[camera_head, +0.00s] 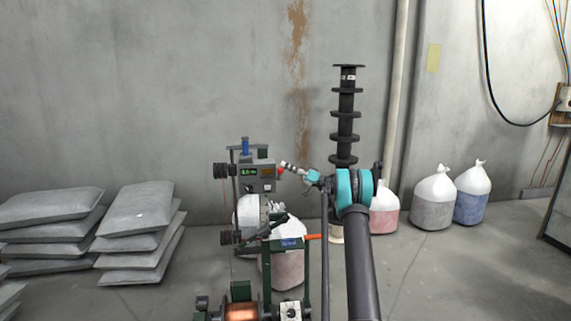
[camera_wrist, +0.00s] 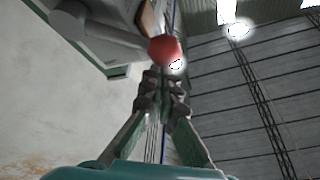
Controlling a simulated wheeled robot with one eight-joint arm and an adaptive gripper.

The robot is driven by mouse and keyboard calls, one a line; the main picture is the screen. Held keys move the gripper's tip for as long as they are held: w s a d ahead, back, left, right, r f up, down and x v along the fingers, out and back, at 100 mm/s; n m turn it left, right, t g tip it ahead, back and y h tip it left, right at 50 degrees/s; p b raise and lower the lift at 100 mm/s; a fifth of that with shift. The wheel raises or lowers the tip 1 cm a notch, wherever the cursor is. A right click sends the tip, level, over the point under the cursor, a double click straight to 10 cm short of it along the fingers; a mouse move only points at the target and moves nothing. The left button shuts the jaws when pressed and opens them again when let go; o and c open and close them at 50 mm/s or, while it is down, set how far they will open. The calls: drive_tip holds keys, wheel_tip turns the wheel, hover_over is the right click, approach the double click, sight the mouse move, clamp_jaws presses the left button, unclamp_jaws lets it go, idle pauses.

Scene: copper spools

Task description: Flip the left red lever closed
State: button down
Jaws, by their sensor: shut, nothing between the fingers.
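A grey machine head with a green display (camera_head: 250,171) stands in the middle of the head view. A small red lever knob (camera_head: 280,170) shows at its right side. In the wrist view the round red knob (camera_wrist: 165,50) is large, just beyond my fingertips, beside a grey machine part (camera_wrist: 105,35). My gripper (camera_head: 286,166) is right by the knob, reaching in from the right. Its fingers (camera_wrist: 164,78) are shut with nothing between them. Whether they touch the knob I cannot tell.
An orange-red bar (camera_head: 312,237) sticks out lower on the green frame (camera_head: 306,270). A copper spool (camera_head: 241,312) is at the bottom. A black ribbed column (camera_head: 346,120) stands behind my arm. Sacks (camera_head: 140,215) are stacked at left; tied bags (camera_head: 434,200) stand at right.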

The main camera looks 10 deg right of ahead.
drive_tip(key=shift+n+g, duration=0.5)
drive_tip(key=shift+n, duration=0.4)
drive_tip(key=shift+s+f, duration=0.75)
drive_tip(key=shift+f, duration=0.25)
drive_tip(key=shift+s+f, duration=0.75)
drive_tip(key=shift+f, duration=0.2)
drive_tip(key=shift+f, duration=0.15)
wheel_tip(320, 180, up, 4)
drive_tip(key=w+v, duration=0.2)
drive_tip(key=v, duration=0.8)
drive_tip(key=shift+d+f, duration=0.25)
